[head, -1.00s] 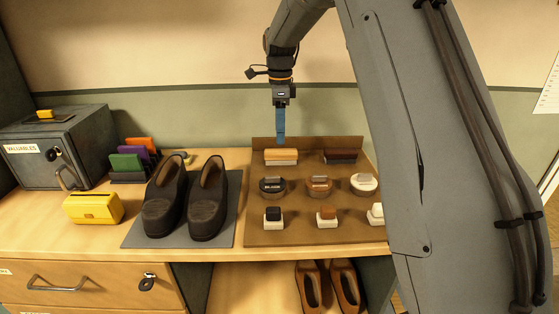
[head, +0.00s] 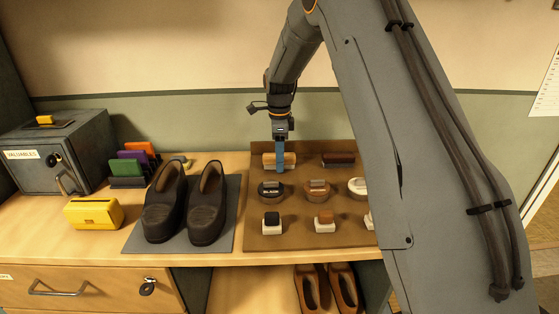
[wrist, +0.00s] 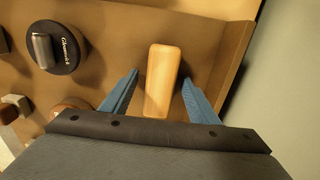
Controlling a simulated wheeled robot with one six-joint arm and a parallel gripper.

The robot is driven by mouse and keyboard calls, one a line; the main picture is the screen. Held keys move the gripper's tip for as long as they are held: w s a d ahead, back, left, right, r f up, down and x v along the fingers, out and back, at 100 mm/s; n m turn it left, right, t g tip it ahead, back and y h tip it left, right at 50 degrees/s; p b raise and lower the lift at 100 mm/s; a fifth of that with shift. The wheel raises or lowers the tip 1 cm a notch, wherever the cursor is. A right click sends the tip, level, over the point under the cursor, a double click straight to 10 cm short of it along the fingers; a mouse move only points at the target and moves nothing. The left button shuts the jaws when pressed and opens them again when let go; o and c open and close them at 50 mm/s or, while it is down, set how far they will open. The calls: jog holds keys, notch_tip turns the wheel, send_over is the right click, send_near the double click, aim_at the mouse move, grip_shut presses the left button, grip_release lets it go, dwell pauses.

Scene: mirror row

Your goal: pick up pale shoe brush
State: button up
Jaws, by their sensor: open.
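The pale shoe brush (head: 288,160) has a light wooden top and lies at the back left of the brown tray (head: 256,222). In the wrist view the brush (wrist: 162,82) sits between the two blue fingers of my gripper (wrist: 160,95), with a gap on each side. My gripper (head: 280,170) is open and points down at the brush in the head view, hiding part of it. A dark brush (head: 338,159) lies to the right in the same row.
Round polish tins (head: 271,190) and small daubers (head: 271,220) stand in front on the tray. Black shoes (head: 208,205) stand on a grey mat to the left. A wall rises close behind the tray.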

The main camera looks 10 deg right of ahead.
jog(key=c, duration=1.2)
notch_tip(320, 180, up, 10)
jog(key=shift+r+b, duration=0.1)
jog(key=shift+b, duration=1.15)
